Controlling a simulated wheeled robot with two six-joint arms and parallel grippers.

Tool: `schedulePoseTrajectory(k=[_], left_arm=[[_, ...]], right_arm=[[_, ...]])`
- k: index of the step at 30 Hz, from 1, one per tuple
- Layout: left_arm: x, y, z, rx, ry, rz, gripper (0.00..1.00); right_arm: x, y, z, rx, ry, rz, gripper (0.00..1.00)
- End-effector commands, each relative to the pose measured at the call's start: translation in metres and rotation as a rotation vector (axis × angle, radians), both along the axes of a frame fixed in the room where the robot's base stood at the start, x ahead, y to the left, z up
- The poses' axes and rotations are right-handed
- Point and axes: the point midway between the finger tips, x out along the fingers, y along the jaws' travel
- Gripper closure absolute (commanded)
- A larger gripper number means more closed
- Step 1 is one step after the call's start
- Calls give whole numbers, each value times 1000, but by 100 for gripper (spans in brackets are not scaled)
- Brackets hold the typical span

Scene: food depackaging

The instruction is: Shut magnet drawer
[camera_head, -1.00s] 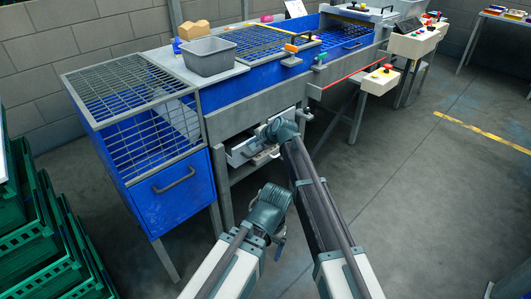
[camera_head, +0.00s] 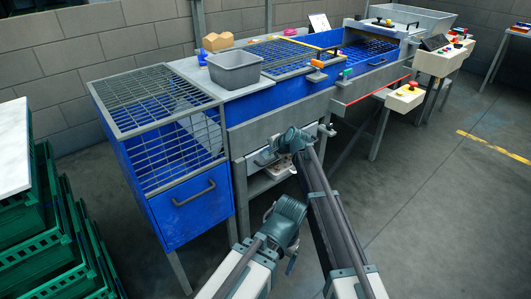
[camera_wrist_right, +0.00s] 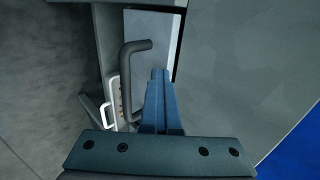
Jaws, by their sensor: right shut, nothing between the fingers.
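The magnet drawer (camera_head: 252,160) is under the grey front of the machine, partly hidden behind my right wrist. In the right wrist view its light grey front (camera_wrist_right: 151,32) and dark bar handle (camera_wrist_right: 127,75) show close up. My right gripper (camera_head: 268,157) is at the drawer front. In the right wrist view its fingers (camera_wrist_right: 160,75) are together and empty, pointing at the front just right of the handle; I cannot tell whether they touch it. How far the drawer stands out is unclear. My left gripper (camera_head: 292,262) hangs low in front, its fingers mostly hidden.
A blue bin (camera_head: 185,205) with a wire-grid top stands left of the drawer. A grey tub (camera_head: 235,70) sits on the machine top. Green crates (camera_head: 30,255) are stacked at the far left. Open floor lies to the right.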

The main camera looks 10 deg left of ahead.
Motion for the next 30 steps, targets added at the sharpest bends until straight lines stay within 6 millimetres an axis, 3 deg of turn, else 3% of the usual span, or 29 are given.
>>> schedulePoseTrajectory(k=[4, 11, 21, 30], left_arm=[[0, 0, 0, 0, 0, 0, 13], [0, 0, 1, 0, 0, 0, 13], [0, 0, 57, 0, 0, 0, 13], [0, 0, 70, 0, 0, 0, 13]], right_arm=[[-3, 0, 2, 8, -6, -1, 100], [-27, -24, 2, 4, -1, -1, 100], [-62, -68, 57, 1, -1, -1, 100], [-73, -84, 70, 0, -1, -1, 100]])
